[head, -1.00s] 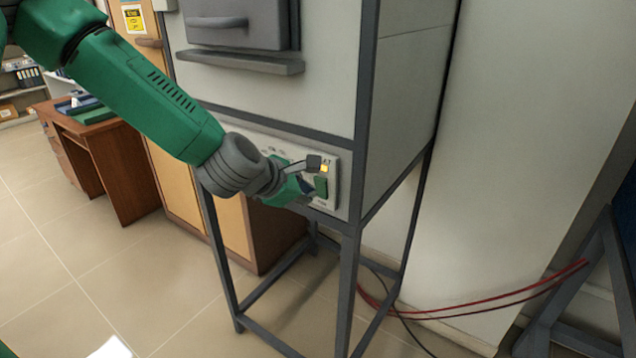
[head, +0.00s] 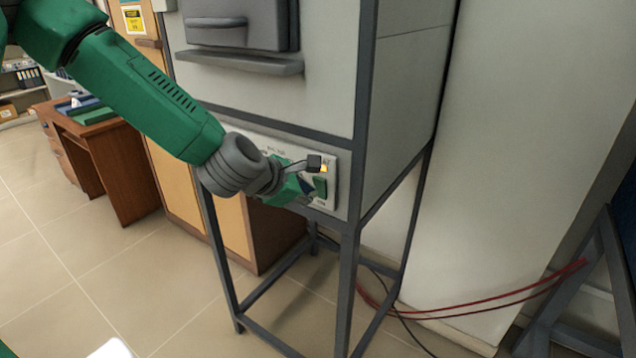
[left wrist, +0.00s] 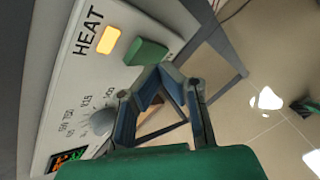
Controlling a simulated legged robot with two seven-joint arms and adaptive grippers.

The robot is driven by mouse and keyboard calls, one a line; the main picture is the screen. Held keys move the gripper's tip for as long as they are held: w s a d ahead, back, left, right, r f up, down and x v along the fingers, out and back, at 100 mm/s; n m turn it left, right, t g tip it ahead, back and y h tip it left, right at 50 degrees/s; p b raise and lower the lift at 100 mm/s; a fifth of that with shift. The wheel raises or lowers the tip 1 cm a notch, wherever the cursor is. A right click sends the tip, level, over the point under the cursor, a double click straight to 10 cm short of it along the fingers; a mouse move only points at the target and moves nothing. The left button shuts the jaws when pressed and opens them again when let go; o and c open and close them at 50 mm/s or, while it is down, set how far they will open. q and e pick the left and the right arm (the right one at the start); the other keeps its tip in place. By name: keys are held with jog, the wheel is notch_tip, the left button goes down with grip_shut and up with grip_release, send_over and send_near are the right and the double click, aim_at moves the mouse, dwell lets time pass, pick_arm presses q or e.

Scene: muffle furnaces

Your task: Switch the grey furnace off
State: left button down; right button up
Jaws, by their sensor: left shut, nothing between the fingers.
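The grey furnace (head: 270,95) stands on a dark metal frame in the head view. Its lower control panel (left wrist: 118,75) bears a green rocker switch (head: 320,187), also seen in the left wrist view (left wrist: 146,54). A lit amber HEAT lamp (head: 324,168) is beside the switch; it also glows in the left wrist view (left wrist: 98,41). A dial (left wrist: 102,122) and a digital display (left wrist: 68,160) are further along. My left gripper (head: 306,193) is shut and empty, its tips close to the switch (left wrist: 172,74); I cannot tell whether they touch.
The furnace door (head: 238,22) and a ledge (head: 240,62) are above the panel. The stand's front leg (head: 347,295) is below it. Red cables (head: 480,307) run at the right. A wooden desk (head: 120,165) stands at the left, with open floor before it.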

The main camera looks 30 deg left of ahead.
pick_arm(q)
jog(key=shift+w+d+r, duration=0.15)
jog(key=shift+w, duration=0.2)
jog(key=shift+w, duration=0.3)
dwell(0.7)
jog(key=shift+s, duration=0.75)
jog(key=shift+s+a+f, duration=0.15)
jog(key=shift+s+f, duration=0.05)
jog(key=shift+s, duration=1.05)
jog(key=shift+s+a+f, duration=0.15)
jog(key=shift+s, duration=1.1)
